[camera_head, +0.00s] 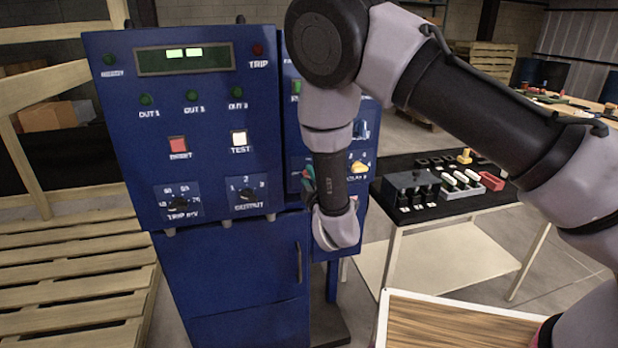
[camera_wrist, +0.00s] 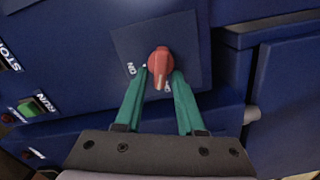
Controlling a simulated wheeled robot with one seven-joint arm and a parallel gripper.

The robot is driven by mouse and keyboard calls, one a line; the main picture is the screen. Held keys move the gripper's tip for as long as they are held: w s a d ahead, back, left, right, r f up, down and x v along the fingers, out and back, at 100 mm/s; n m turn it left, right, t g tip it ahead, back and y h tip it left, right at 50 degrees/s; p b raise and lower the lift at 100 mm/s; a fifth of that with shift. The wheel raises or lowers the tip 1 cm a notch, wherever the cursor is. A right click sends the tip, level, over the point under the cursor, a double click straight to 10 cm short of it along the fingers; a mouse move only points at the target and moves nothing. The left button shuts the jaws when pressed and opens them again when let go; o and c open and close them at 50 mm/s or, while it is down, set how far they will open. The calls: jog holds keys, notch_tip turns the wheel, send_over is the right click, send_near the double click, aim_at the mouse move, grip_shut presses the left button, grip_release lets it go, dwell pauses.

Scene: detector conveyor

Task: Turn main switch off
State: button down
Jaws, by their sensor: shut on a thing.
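The main switch (camera_wrist: 160,62) is a red rotary knob on a square blue plate, seen in the wrist view. Its handle points down in that picture, toward my gripper. The word ON stands left of the knob, and another marking is partly hidden behind a finger. My gripper (camera_wrist: 160,82) has its two teal fingers on either side of the knob's handle and is shut on it. In the head view my gripper (camera_head: 308,180) is at the right-hand blue cabinet, mostly behind my wrist, and the knob is hidden there.
The blue panel (camera_head: 190,120) left of my arm carries a lit display, buttons and dials. The green RUN button (camera_wrist: 40,106) is left of the switch. A black-topped table (camera_head: 420,160) with small parts stands right. Wooden pallets (camera_head: 70,270) lie left.

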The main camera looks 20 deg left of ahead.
jog(key=shift+f+n, duration=0.15)
jog(key=shift+n, duration=0.75)
jog(key=shift+f+n, duration=0.15)
jog(key=shift+n, duration=0.75)
jog(key=shift+d, duration=0.1)
jog(key=c, duration=0.8)
grip_release()
jog(key=shift+s, duration=0.1)
jog(key=v, duration=1)
jog(key=shift+s+d, duration=0.15)
jog(key=shift+s, duration=0.15)
jog(key=shift+w+r, duration=0.1)
